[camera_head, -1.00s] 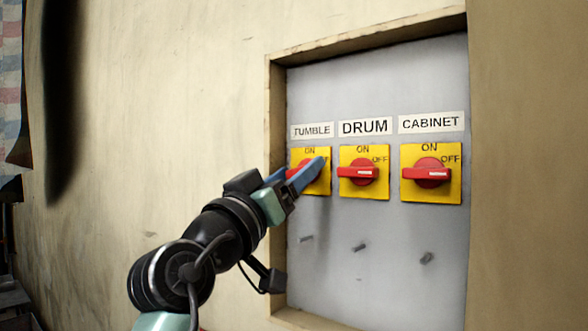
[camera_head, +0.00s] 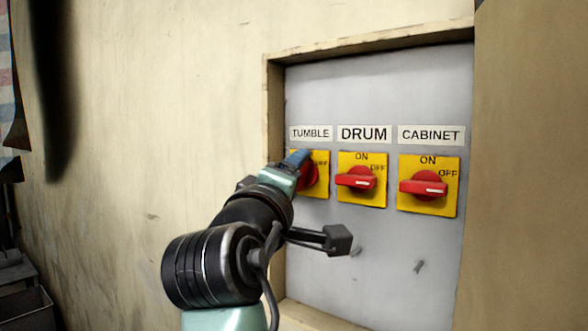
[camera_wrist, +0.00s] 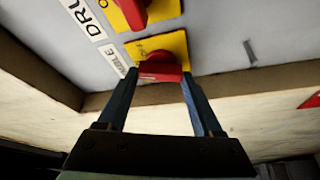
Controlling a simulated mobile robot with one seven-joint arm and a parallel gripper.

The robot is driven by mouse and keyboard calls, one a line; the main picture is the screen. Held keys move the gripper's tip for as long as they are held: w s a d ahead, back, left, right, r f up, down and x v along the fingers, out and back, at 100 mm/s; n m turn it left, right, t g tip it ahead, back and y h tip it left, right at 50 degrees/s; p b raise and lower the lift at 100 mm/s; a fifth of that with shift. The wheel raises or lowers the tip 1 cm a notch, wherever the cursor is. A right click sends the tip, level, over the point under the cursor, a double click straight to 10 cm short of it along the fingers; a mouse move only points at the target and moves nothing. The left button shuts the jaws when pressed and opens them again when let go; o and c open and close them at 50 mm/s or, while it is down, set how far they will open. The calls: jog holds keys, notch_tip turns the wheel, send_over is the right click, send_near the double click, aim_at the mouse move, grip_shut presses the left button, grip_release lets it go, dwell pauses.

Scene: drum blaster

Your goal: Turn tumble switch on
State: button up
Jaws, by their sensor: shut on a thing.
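The TUMBLE switch is a red knob (camera_head: 311,177) on a yellow plate (camera_head: 323,187), leftmost of three on a grey panel (camera_head: 375,95). Its TUMBLE label (camera_head: 311,133) sits just above. My gripper (camera_head: 298,160) is at this switch and covers its left part, its ON mark and part of its OFF mark. In the wrist view, the red handle (camera_wrist: 161,72) lies between the two blue fingertips (camera_wrist: 158,78), and my gripper is shut on it. The knob's exact angle is hard to tell behind my gripper.
The DRUM switch (camera_head: 357,179) and CABINET switch (camera_head: 429,186) are to the right, their red handles roughly horizontal. A wooden frame (camera_head: 274,110) borders the recessed panel, close to my gripper on the left. Small grey stubs (camera_head: 420,266) stick out below.

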jog(key=shift+n+g+y, duration=0.5)
jog(key=shift+n+g, duration=0.2)
jog(key=shift+n, duration=1.5)
jog(key=o, duration=1.1)
jog(key=shift+s, duration=0.1)
jog(key=shift+b+v, duration=3.7)
jog(key=shift+v, duration=2.75)
jog(key=shift+a+r, duration=0.15)
